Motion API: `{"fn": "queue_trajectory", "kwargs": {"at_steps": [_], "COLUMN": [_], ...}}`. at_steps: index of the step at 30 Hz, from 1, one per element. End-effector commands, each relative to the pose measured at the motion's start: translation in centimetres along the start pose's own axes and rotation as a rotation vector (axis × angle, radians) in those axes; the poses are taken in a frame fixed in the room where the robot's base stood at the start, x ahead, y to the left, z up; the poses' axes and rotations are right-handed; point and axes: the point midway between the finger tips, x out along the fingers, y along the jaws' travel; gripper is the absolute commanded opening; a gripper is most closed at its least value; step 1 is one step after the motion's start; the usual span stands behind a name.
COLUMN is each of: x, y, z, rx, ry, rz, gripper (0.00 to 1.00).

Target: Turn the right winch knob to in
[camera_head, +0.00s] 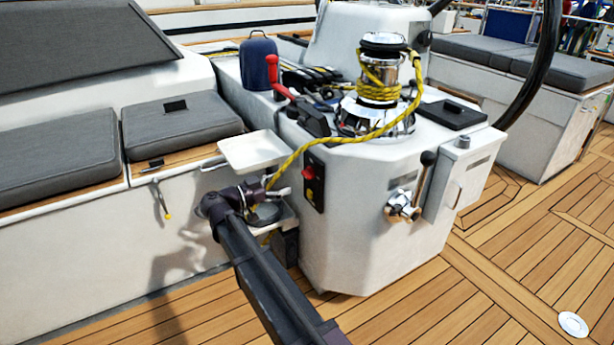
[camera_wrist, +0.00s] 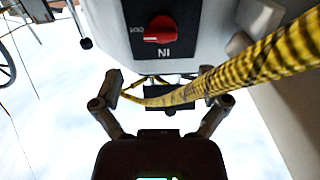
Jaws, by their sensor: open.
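The winch knob (camera_head: 308,173) is red and sits on a black panel (camera_head: 318,195) on the console's left face. In the wrist view the red knob (camera_wrist: 160,30) is close above my fingers, with "IN" lettering below it and smaller lettering at its left. A pale mark on the knob lies on its left side, by the smaller lettering. My gripper (camera_head: 279,183) is just left of the panel, apart from the knob. In the wrist view my gripper (camera_wrist: 165,92) is open. A yellow rope (camera_wrist: 250,60) crosses in front of it and partly hides the right finger.
The rope (camera_head: 320,142) hangs from the chrome winch (camera_head: 380,80) past a white folding tray (camera_head: 254,151) towards my gripper; contact is unclear. Cushioned seats (camera_head: 180,120) stand at the left. The teak deck at right is open.

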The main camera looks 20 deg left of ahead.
Motion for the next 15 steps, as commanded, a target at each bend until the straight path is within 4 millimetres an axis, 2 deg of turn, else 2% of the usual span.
{"fn": "queue_trajectory", "kwargs": {"at_steps": [9,15], "x": [4.9,7.0], "y": [0.0,0.0], "z": [0.0,0.0], "rx": [0.0,0.0], "ry": [0.0,0.0], "rz": [0.001,0.0], "gripper": [0.94,0.94]}}
